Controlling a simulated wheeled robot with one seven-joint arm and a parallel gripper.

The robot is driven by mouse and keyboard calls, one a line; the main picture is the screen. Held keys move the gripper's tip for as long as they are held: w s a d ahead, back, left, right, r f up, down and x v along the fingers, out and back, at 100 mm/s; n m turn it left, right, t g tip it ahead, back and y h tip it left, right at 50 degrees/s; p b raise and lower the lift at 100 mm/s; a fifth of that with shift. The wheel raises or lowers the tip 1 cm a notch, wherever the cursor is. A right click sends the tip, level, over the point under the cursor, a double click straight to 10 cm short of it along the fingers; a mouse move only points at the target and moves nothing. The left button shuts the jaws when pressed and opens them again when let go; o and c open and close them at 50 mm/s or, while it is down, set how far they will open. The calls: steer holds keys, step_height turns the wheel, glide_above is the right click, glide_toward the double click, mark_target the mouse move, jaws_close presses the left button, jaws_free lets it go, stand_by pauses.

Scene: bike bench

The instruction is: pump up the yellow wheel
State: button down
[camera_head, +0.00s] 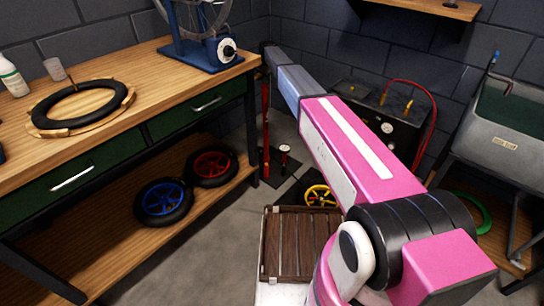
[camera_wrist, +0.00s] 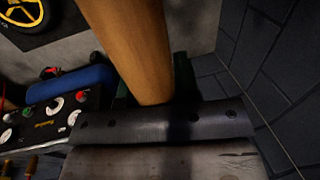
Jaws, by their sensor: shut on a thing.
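The yellow wheel (camera_head: 318,196) is on the floor beyond a slatted wooden crate, partly hidden by my arm. A part of it also shows in the wrist view's top left corner (camera_wrist: 22,14). A red floor pump (camera_head: 265,130) stands upright beside the bench, with a round gauge (camera_head: 285,148) near its base. My gripper (camera_wrist: 165,122) is shut on a wooden handle (camera_wrist: 128,45), which looks like the pump's. In the head view my arm's far end is at the pump's top, and the fingers are not clear. I cannot tell whether a hose joins pump and wheel.
The bench (camera_head: 195,100) stands left, with a blue wheel (camera_head: 163,202) and a red wheel (camera_head: 212,166) on its lower shelf. A black compressor (camera_head: 385,130) with a red hose is behind my arm. The wooden crate (camera_head: 285,245) is in front; a sink (camera_head: 505,125) is right.

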steer(key=shift+s+d+f, duration=0.15)
steer(key=shift+s+d, duration=0.05)
